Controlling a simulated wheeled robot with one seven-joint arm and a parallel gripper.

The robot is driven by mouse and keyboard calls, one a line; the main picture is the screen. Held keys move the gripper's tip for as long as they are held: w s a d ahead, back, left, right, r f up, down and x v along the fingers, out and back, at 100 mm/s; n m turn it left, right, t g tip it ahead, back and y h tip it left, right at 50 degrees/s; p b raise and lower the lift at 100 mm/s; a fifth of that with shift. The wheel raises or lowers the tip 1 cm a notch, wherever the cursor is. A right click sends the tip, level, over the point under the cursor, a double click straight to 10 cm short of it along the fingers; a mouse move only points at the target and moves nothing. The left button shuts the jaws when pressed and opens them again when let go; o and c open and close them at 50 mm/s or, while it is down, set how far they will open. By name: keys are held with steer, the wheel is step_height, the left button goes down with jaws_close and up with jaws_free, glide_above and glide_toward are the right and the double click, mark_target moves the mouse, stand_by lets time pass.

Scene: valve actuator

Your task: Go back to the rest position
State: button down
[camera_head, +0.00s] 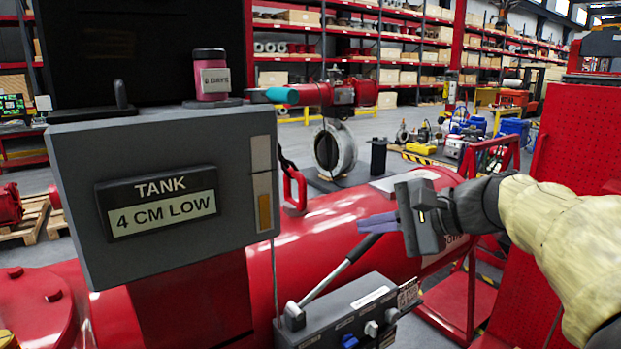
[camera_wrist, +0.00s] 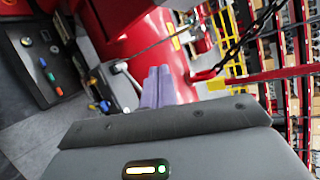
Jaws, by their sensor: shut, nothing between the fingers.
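My gripper (camera_head: 368,223) reaches in from the right in the head view, its purple fingers together and empty, pointing left. In the wrist view the fingers (camera_wrist: 158,87) also lie side by side with nothing between them. In the head view they are in front of the red tank (camera_head: 330,225), near the upper end of a lever (camera_head: 345,265) with a dark grip. I cannot tell whether they touch the lever. The lever rises from a grey control box (camera_head: 345,320) with several knobs.
A grey panel (camera_head: 75,170) reading "TANK 4 CM LOW" stands at left, a pink-red jar (camera_head: 212,80) on top. A red handle (camera_head: 294,190) rises from the tank. A red perforated panel (camera_head: 580,150) stands beside my arm at right. Shelves (camera_head: 350,45) line the back.

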steer(key=s+d+f+n+g+h, duration=0.1)
steer(key=s+f+n+h, duration=0.2)
steer(key=f, duration=0.7)
steer(key=s+d+f+n+g+h+p, duration=0.1)
steer(key=s+f+n+h, duration=0.3)
steer(key=f, duration=0.6)
steer(key=s+d+f+n+g+h+p, duration=0.1)
steer(key=s+d+f+n+g+h, duration=0.1)
steer(key=f, duration=0.8)
steer(key=s+n+h, duration=0.1)
steer(key=s+h, duration=0.1)
steer(key=s, duration=0.1)
steer(key=shift+s+n, duration=0.4)
